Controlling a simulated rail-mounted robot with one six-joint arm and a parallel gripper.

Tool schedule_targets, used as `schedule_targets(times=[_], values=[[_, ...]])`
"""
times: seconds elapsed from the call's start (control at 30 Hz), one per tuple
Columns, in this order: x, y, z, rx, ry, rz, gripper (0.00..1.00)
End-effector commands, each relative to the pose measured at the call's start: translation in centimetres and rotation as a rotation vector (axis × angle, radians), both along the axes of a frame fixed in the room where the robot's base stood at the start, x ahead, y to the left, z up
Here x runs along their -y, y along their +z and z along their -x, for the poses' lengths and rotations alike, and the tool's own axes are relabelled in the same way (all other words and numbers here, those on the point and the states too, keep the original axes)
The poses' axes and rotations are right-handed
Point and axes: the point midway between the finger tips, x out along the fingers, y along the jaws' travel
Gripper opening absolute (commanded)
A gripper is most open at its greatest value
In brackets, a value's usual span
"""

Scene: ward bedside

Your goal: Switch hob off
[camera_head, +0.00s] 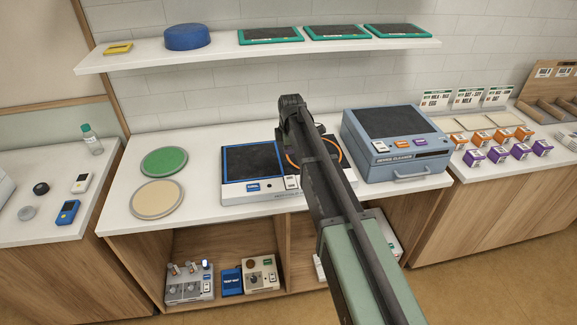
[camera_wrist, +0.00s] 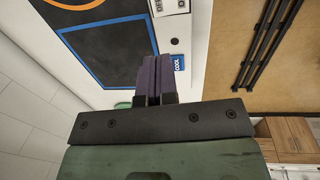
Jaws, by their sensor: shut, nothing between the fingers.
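The hob is a white unit on the middle counter with a black, blue-edged plate (camera_head: 252,160) and an orange ring (camera_head: 292,160) to its right, partly behind my arm. Its front strip has a blue label (camera_head: 253,186) and small white switches (camera_head: 292,182). In the wrist view the blue label reads COOL (camera_wrist: 179,62), and a white switch (camera_wrist: 170,6) shows at the top edge. My gripper (camera_wrist: 150,60) is shut and empty, its dark fingers over the hob's front part, beside the label. Contact cannot be told.
A blue-grey device cleaner (camera_head: 400,150) stands right of the hob. Green (camera_head: 164,161) and beige (camera_head: 157,199) round pads lie to the left. A shelf (camera_head: 260,50) with trays hangs above. Devices sit in the cabinet below. The counter's front edge is close.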

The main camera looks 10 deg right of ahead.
Motion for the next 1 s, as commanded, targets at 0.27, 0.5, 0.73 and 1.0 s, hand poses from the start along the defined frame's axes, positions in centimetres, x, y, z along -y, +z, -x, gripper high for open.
schedule_targets(times=[0.27, 0.5, 0.73, 1.0], values=[[0.0, -5.3, -0.5, 0.0, -0.001, 0.0, 0.0], [0.0, -10.6, -1.2, 0.0, -0.001, 0.0, 0.0], [0.0, -13.7, -1.6, 0.0, -0.002, 0.0, 0.0], [0.0, -13.5, -1.7, 0.0, -0.002, 0.0, 0.0]])
